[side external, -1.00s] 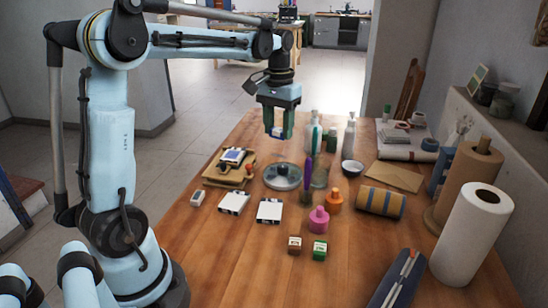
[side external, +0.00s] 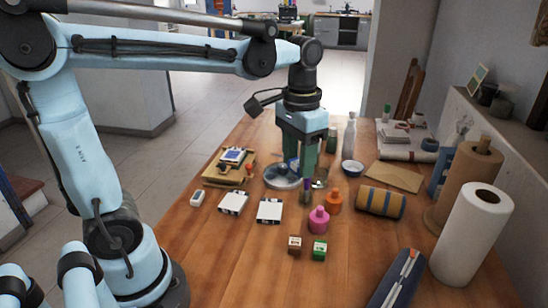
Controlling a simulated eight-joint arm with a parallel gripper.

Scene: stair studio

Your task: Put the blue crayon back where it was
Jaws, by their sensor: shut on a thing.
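My gripper (side external: 306,178) points straight down over the middle of the table, with its green fingers shut. They are closed around the upper part of an upright blue-violet stick, which looks like the blue crayon (side external: 308,186). Only a short length of it shows below the fingertips. Its lower end is at a small dark holder (side external: 305,199) on the table. I cannot tell whether the crayon is inside the holder or just above it.
A round grey dish (side external: 281,183) is close on the left, and pink (side external: 318,220) and orange (side external: 334,201) bottles are close on the right. White boxes (side external: 269,211) lie in front left. A paper roll (side external: 470,235) stands at right.

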